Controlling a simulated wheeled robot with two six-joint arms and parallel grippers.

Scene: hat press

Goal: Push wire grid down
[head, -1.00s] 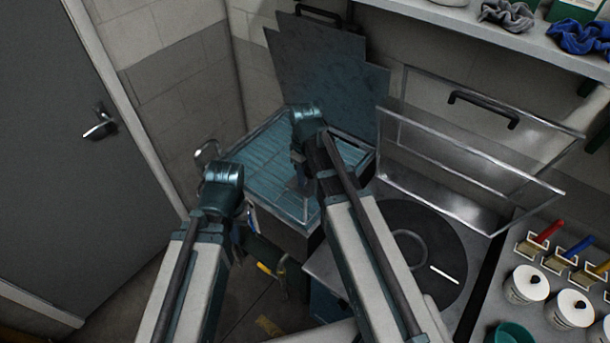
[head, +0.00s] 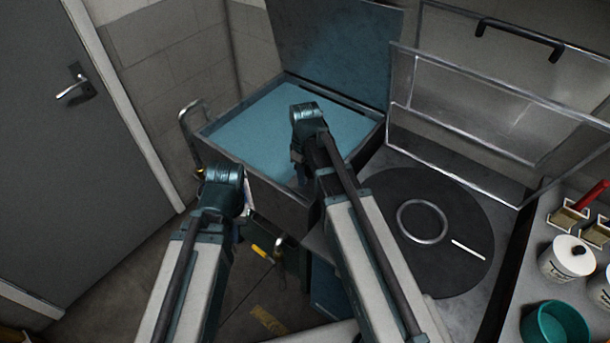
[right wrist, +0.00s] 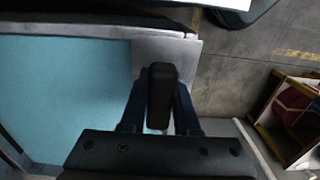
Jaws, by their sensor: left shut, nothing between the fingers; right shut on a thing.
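The wire grid does not show in either view now. The tank (head: 265,185) stands open at centre in the head view, with a flat pale-blue surface (head: 250,125) inside; the right wrist view shows this surface (right wrist: 65,95) at left. My right gripper (head: 300,178) is over the tank's near right part, its fingertips mostly hidden by its wrist. In the right wrist view my right gripper (right wrist: 160,100) is shut on a dark block (right wrist: 160,88) by the tank's corner; I cannot tell what it belongs to. My left gripper (head: 240,225) is shut and empty beside the tank's front left.
A dark lid (head: 335,45) stands upright behind the tank. To its right are a clear framed cover (head: 480,100) and a round black plate (head: 450,255) with a ring. White pots (head: 568,258) and a teal bowl (head: 556,325) are at right. A door (head: 60,150) is at left.

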